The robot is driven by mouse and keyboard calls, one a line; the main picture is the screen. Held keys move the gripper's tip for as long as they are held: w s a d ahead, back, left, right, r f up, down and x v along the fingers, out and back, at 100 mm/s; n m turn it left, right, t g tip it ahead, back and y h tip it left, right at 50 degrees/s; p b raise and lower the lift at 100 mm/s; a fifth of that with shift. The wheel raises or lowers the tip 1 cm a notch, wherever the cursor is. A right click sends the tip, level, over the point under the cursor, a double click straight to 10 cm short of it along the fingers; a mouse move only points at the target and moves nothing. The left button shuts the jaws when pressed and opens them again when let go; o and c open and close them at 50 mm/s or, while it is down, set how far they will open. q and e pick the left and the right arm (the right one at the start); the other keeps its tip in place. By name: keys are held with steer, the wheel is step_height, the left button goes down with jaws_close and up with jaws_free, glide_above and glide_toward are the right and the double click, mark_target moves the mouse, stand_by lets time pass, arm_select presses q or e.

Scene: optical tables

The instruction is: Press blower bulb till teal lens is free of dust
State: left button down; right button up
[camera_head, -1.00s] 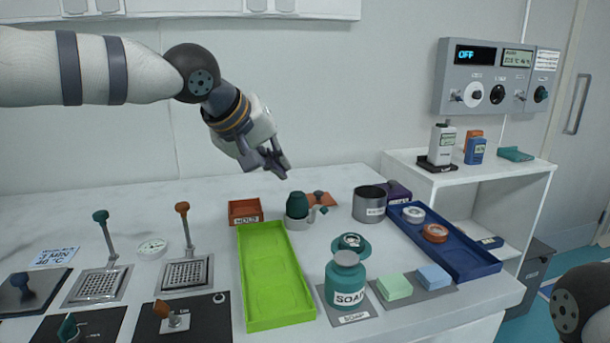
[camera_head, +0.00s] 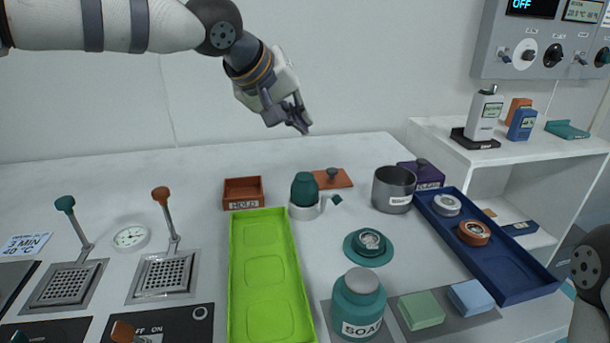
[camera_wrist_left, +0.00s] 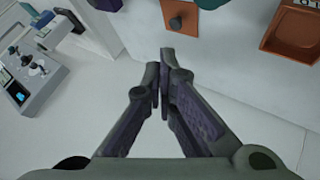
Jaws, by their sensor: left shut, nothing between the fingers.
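The blower bulb (camera_head: 304,187) is a dark teal dome upright on a white ring base, with a small dark teal tip (camera_head: 336,200) at its right. The teal lens (camera_head: 369,243) sits on a round teal holder in front and to the right of the bulb; whether dust lies on it is too small to tell. My left gripper (camera_head: 300,127) is above and behind the bulb, apart from it, fingers shut and empty. The shut fingers also show in the left wrist view (camera_wrist_left: 162,75). My right gripper is out of view.
A green tray (camera_head: 264,270) lies left of the lens. A soap bottle (camera_head: 358,310) stands in front of it. A grey cup (camera_head: 393,190) and a navy tray (camera_head: 500,263) are to the right. An orange HOLD tray (camera_head: 243,192) and orange plate (camera_head: 325,180) are near the bulb.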

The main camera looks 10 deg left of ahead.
mark_target(300, 175)
arm_select(q)
steer(key=shift+f, duration=3.55)
steer(key=shift+f, duration=0.15)
steer(key=shift+f, duration=0.3)
steer(key=shift+f, duration=0.95)
steer(key=shift+r, duration=1.35)
steer(key=shift+r, duration=2.55)
